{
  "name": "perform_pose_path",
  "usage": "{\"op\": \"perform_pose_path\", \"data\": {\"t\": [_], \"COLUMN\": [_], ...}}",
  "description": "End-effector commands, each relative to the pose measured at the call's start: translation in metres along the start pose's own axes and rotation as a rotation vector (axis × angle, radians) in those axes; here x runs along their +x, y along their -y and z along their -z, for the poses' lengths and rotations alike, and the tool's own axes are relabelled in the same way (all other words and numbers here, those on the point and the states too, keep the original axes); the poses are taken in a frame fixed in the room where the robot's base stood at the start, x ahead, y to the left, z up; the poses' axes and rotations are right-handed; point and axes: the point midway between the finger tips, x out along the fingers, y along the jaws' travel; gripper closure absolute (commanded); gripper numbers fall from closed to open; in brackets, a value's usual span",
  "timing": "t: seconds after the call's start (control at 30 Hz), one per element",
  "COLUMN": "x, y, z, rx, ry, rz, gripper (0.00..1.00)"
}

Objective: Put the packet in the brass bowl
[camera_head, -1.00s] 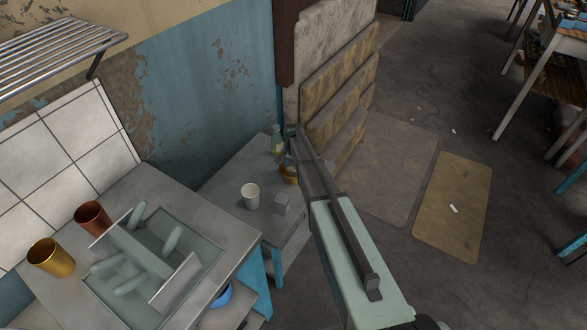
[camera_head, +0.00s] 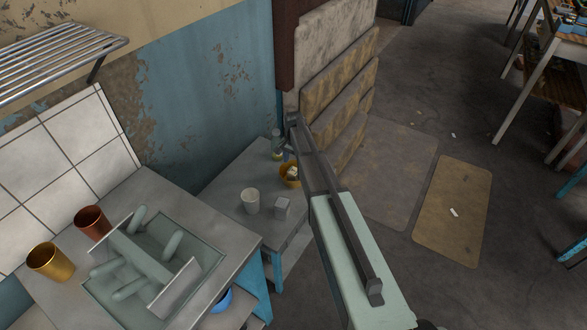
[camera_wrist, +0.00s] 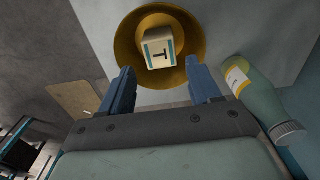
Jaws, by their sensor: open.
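The brass bowl (camera_head: 286,182) stands on the low grey table, and it also shows at the top of the wrist view (camera_wrist: 129,42). The packet (camera_head: 293,172), a small cream box with teal bands and a dark T mark, sits inside the bowl and is plain in the wrist view (camera_wrist: 158,50). My gripper (camera_wrist: 162,76) is open and empty, its two blue fingers apart at the near side of the bowl. The fingers do not touch the packet. In the head view my arm hides part of the bowl's surroundings.
A green bottle with a yellow label (camera_wrist: 252,88) is close to the right finger. A white cup (camera_head: 250,201) and a small grey box (camera_head: 282,208) stand on the low table. A sink counter (camera_head: 225,222) with two metallic cups is at the left.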

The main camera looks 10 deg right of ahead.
Motion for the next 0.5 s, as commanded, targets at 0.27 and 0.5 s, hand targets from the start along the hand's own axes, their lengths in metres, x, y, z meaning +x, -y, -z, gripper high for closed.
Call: {"op": "perform_pose_path", "data": {"t": [0.27, 0.5], "x": [-0.036, -0.045], "y": [0.000, 0.000], "z": [0.000, 0.000], "rx": [0.000, 0.000], "ry": [-0.001, 0.000], "rz": [0.001, 0.000], "gripper": [0.37, 0.37]}}
